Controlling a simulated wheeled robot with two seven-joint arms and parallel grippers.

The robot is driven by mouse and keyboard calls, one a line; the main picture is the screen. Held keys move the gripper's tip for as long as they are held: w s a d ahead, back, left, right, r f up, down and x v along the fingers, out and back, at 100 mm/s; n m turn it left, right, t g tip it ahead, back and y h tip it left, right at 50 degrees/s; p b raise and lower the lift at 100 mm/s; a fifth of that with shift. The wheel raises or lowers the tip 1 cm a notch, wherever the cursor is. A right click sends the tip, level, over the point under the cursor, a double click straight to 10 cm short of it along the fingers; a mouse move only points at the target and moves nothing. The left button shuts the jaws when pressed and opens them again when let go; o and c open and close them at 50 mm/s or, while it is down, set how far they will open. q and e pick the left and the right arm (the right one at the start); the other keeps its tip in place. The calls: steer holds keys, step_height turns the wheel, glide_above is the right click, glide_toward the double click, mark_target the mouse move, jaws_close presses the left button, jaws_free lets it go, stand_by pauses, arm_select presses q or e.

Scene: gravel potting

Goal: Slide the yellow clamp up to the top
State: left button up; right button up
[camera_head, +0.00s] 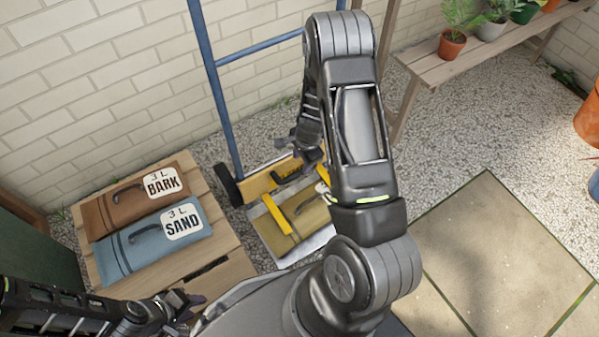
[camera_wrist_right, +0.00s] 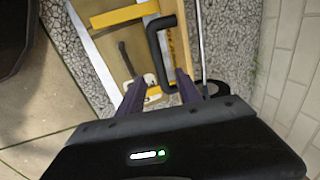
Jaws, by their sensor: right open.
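The yellow clamp (camera_head: 278,214) is low on the blue hand truck (camera_head: 222,100), above a tan bag (camera_head: 312,215). My right arm covers part of it in the head view. In the right wrist view, yellow bars (camera_wrist_right: 124,15) and a black bent handle (camera_wrist_right: 153,45) show beyond the fingers. My right gripper (camera_wrist_right: 160,90) is open, with the handle's lower end appearing between its dark fingertips; I cannot tell whether they touch it. In the head view that gripper (camera_head: 308,148) is beside the clamp. My left gripper (camera_head: 185,302) is at lower left, its fingers unclear.
A slatted wooden crate (camera_head: 170,268) at left carries a brown BARK bag (camera_head: 120,205) and a blue SAND bag (camera_head: 150,245). A brick wall stands behind. A bench (camera_head: 455,65) with potted plants is at upper right. Paving (camera_head: 490,260) at right is clear.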

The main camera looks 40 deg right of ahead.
mark_target(299, 172)
steer(key=f+b, duration=0.1)
steer(key=f, duration=0.1)
steer(key=w+f+b, duration=0.1)
steer(key=f, duration=0.2)
steer(key=f+b, duration=0.1)
steer(key=f, duration=0.1)
steer(key=shift+w+f, duration=0.2)
steer(key=shift+f, duration=0.2)
steer(key=shift+c, duration=0.2)
jaws_close()
stand_by(1.0)
